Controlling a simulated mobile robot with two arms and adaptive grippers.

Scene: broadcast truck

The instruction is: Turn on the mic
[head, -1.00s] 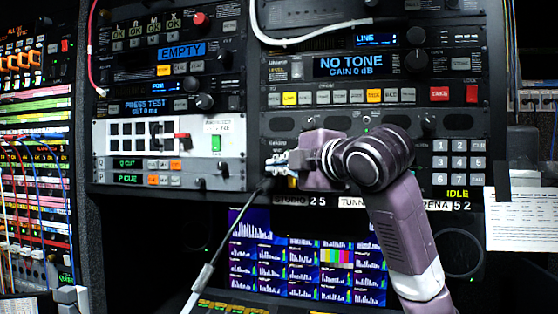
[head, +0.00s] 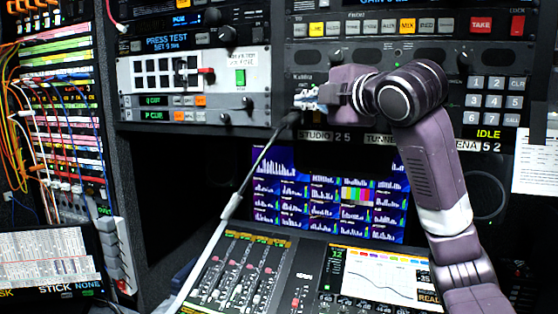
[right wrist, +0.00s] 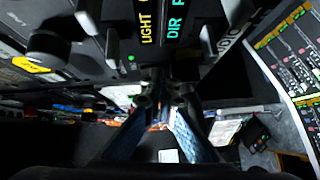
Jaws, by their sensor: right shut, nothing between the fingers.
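My right gripper (head: 306,98) is at the left end of the intercom panel, just below its small name label (head: 303,78). Its shut, empty fingers also show in the right wrist view (right wrist: 162,110), with blue textured pads. A thin gooseneck-like rod (head: 258,165), dark above and white below, runs from the desk up to just under the gripper. I cannot tell if they touch. In the right wrist view, lit "LIGHT" and "DIR" labels (right wrist: 147,26) sit between pale levers (right wrist: 214,42), with a small green light (right wrist: 132,58). No part clearly marked as the mic switch shows. My left gripper is out of view.
A keypad (head: 494,98) is right of my right arm. Below the panel are a monitor wall (head: 275,205) and a mixing desk (head: 250,270). A cabled patch rack (head: 60,130) and a screen (head: 45,260) stand at left. Open dark space lies under the left panels.

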